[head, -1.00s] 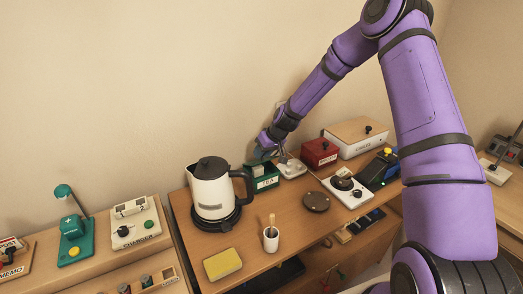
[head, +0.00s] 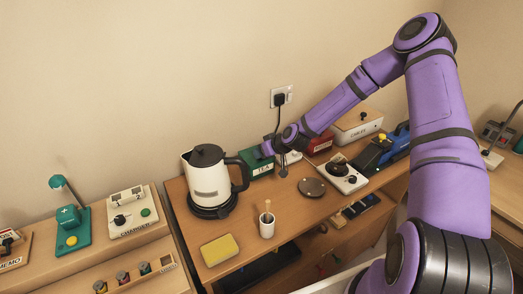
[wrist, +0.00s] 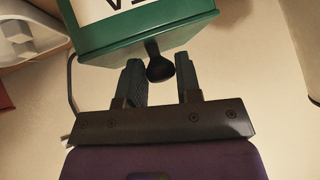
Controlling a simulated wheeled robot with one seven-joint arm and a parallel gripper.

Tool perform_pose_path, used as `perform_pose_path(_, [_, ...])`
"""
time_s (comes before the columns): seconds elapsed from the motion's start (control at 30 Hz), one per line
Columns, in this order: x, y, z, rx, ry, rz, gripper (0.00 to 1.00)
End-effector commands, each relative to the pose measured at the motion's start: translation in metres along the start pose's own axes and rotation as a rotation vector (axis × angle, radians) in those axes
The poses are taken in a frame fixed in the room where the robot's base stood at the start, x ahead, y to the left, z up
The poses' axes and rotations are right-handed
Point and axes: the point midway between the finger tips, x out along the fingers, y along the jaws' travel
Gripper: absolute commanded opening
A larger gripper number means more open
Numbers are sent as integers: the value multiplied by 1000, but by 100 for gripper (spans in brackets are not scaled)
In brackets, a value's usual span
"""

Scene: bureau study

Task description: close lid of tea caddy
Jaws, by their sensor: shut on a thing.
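The tea caddy (head: 262,170) is a green box with a white TEA label on the tabletop, just right of the kettle. In the wrist view its green body (wrist: 190,18) fills the top, with the label upside down. A dark round knob (wrist: 158,69) sticks out from the green lid (wrist: 110,52). In the head view my gripper (head: 267,150) is at the caddy's top, and the knob is hidden there. The lid looks down on the box; a small gap cannot be ruled out.
A white kettle (head: 207,180) stands close left of the caddy. A red box (head: 320,143) and a white box (head: 356,127) stand to the right. A cup (head: 267,228), a brown disc (head: 311,187) and a yellow sponge (head: 219,250) lie in front. A plugged cord hangs behind.

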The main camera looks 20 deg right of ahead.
Motion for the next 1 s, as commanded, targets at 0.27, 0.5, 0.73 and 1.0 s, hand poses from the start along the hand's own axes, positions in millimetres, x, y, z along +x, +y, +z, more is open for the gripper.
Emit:
perform_pose_path(0.27, [3, 0, 15, 9, -22, -6, 0])
perform_pose_path(0.5, [3, 0, 17, 13, -26, -8, 0])
perform_pose_path(0.73, [3, 0, 17, 13, -26, -8, 55])
perform_pose_path(1.0, [3, 0, 17, 15, -25, -6, 56])
